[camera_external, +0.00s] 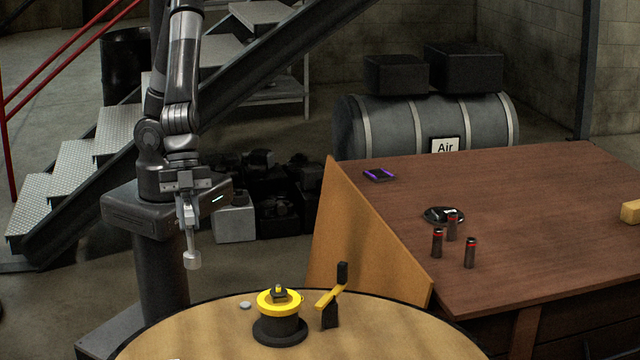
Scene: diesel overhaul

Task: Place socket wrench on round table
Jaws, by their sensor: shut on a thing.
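My gripper (187,205) points down at the left and is shut on a slim grey tool, which looks like the socket wrench (192,258). The tool hangs roughly upright with a wider pale end at the bottom. My fingers hide its upper part. The round table (390,338) is in the foreground, with a light wooden top and a dark rim.
On the round table are a black and yellow spool-like part (280,325), a yellow and black crank-like piece (331,300) and a small grey disc (245,305). A brown wooden table (520,210) stands right, with a slanted board (360,240). The round table's front is mostly clear.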

